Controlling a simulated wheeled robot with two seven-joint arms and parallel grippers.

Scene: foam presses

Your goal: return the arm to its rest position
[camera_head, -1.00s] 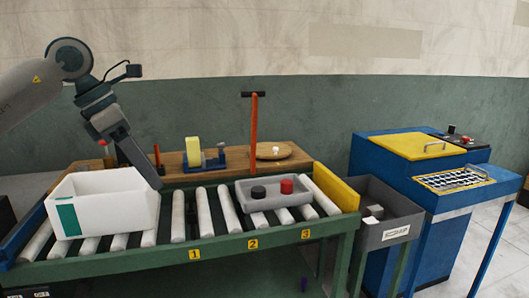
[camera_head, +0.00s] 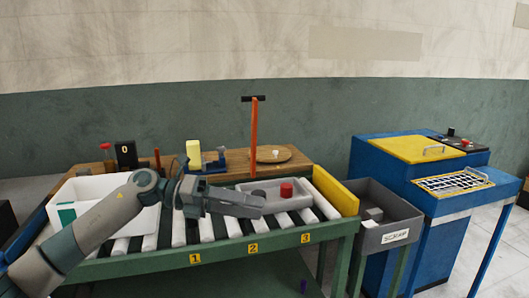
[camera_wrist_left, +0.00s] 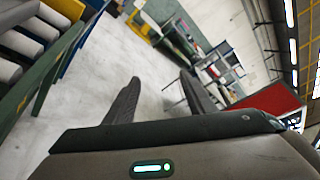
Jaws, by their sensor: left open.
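My left arm comes in from the left in the head view, low in front of the roller conveyor (camera_head: 215,254). My left gripper (camera_head: 262,205) points right, in front of the grey tray (camera_head: 305,201) and covering part of it. In the left wrist view my left gripper (camera_wrist_left: 158,90) has its two dark fingers spread apart with only floor and distant equipment between them, so it is open and empty. My right gripper is not in view.
A white bin (camera_head: 85,188) stands on the conveyor's left end, partly behind my arm. A red knob (camera_head: 286,190) shows on the tray. A yellow stop plate (camera_head: 336,190), a grey scrap bin (camera_head: 378,238) and a blue press (camera_head: 400,185) stand to the right.

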